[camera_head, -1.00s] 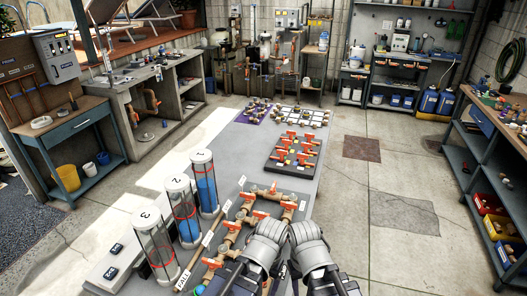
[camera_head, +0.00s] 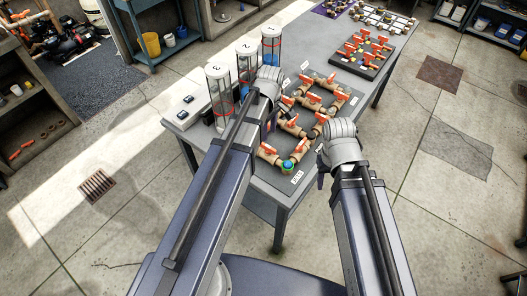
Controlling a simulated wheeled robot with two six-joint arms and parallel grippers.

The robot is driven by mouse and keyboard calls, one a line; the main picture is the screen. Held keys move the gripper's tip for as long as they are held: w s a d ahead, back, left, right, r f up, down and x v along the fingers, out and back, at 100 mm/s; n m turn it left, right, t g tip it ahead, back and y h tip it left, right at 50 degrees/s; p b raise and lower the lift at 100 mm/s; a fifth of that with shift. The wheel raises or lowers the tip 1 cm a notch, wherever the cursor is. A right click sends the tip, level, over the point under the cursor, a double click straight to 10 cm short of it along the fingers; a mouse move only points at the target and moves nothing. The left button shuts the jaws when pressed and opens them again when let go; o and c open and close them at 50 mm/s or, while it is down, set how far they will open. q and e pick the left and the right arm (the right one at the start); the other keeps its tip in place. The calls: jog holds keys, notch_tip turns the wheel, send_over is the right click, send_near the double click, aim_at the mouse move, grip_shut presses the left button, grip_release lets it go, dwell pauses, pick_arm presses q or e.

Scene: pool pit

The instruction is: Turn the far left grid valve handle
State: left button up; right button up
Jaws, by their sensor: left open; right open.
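A dark board (camera_head: 373,69) at the far right part of the grey table (camera_head: 221,154) carries a grid of brass valves with orange handles (camera_head: 362,49). Nearer, a brass pipe loop (camera_head: 296,127) with several orange valve handles lies on the table. I cannot tell which handle is meant. My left gripper (camera_head: 271,112) is over the table, between the clear cylinders and the pipe loop; its fingers are mostly hidden by the arm. My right gripper (camera_head: 321,168) is at the table's near right edge, beside the loop. Both are open, apart from the grid board, and I see nothing held.
Three clear cylinders (camera_head: 219,98) stand at the table's left, close to my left arm. A white box (camera_head: 181,114) sits beside them. A purple mat (camera_head: 328,9) and a tile board (camera_head: 383,20) lie at the far end. The floor right of the table is clear.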

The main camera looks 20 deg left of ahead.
aim_at(268, 146)
pick_arm(q)
jog(key=shift+a, duration=0.15)
notch_tip(268, 146, down, 8)
jog(key=b, duration=0.8)
grip_shut()
dwell(0.4)
